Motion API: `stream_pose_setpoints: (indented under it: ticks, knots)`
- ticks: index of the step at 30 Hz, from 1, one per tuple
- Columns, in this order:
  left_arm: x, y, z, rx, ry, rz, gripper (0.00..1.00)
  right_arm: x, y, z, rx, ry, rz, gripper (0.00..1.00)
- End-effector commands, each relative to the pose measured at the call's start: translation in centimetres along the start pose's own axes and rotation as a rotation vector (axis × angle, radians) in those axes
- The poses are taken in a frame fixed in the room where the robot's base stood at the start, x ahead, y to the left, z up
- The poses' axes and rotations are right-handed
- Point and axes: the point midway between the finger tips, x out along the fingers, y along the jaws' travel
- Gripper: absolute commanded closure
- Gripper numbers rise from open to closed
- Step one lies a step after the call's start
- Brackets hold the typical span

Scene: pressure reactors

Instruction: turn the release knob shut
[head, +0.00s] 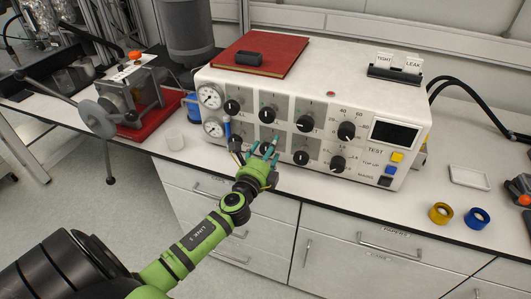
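The white console has two rows of black knobs on its sloping front. No label that I can read names the release knob. My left gripper (264,147) reaches up to the lower row of the console (212,78). Its teal fingers are apart, around or just in front of the second lower knob (268,143), which they partly hide. I cannot tell whether they touch it. My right gripper is not in view.
Two gauges (210,97) sit at the console's left end. A red book (270,54) lies on top. Yellow tape (440,213) and blue tape (477,218) lie on the bench at right.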

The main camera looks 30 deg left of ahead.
Motion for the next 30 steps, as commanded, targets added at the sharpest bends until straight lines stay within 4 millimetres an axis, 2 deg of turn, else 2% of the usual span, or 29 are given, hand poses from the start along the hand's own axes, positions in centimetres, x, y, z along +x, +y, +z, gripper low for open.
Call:
stream_pose_setpoints:
  ticks: [5,12,18,23,30]
  knots:
    - [-2.1,0.1,-0.1,-0.001,0.001,0.002,0.34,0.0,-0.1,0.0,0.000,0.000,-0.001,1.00]
    - [-7.3,0.1,-0.2,-0.002,0.002,0.003,0.34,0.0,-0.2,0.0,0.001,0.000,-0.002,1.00]
    - [-10.5,0.0,-0.2,-0.001,0.002,0.000,0.34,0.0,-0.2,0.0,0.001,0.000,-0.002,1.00]
    - [-11.7,-0.1,-0.1,0.001,0.001,-0.001,0.34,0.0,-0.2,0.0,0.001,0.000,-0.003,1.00]
    - [-11.8,-0.2,-0.1,0.001,0.001,-0.003,0.34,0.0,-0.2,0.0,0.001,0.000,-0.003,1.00]
